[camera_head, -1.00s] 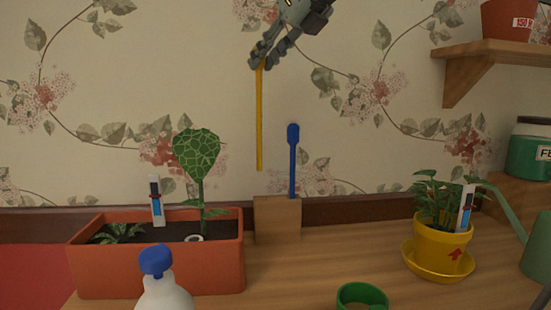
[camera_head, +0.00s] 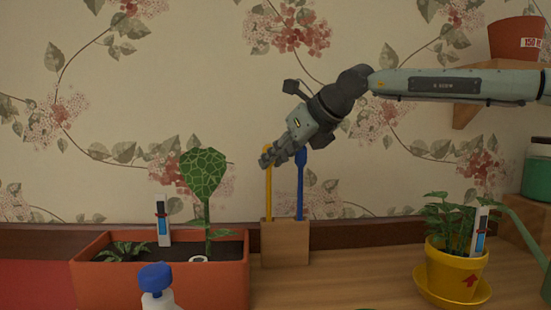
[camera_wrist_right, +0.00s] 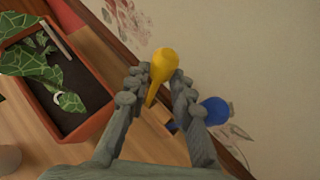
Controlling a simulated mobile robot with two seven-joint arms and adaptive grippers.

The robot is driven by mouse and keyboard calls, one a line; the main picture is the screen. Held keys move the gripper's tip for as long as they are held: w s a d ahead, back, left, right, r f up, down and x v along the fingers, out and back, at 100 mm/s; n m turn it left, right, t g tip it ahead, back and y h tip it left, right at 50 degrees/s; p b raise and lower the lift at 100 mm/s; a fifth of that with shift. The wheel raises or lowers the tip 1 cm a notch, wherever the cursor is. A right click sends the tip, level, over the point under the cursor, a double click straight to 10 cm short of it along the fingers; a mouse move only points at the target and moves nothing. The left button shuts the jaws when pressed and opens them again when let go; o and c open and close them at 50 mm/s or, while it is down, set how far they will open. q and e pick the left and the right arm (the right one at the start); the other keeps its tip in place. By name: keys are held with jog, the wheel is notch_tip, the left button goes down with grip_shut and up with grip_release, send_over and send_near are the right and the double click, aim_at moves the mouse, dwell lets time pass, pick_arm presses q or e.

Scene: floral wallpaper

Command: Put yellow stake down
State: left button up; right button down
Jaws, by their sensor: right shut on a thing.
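The yellow stake (camera_head: 268,197) stands upright with its lower end at the top of the wooden block holder (camera_head: 285,245); it appears to be in the left part of the holder. My right gripper (camera_head: 268,160) is shut on the stake near its upper end. In the right wrist view the stake's rounded yellow top (camera_wrist_right: 164,66) shows between the two fingers. A blue stake (camera_head: 300,186) stands in the same holder just to the right, close to the gripper. My left gripper is not in view.
An orange planter (camera_head: 165,285) with leafy plants is left of the holder. A bottle with a blue cap (camera_head: 155,277) stands in front. A yellow pot (camera_head: 455,272) is at the right. The table (camera_head: 350,280) between holder and pot is clear.

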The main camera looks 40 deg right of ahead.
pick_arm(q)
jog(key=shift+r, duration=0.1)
pick_arm(e)
jog(key=c, duration=1.7)
grip_release()
jog(key=shift+o, duration=0.5)
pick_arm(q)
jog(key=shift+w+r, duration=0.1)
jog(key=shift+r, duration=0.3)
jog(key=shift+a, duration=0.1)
pick_arm(e)
jog(key=shift+r, duration=0.1)
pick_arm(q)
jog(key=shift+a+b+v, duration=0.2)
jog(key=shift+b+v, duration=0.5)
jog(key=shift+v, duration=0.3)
pick_arm(e)
jog(key=v, duration=1.2)
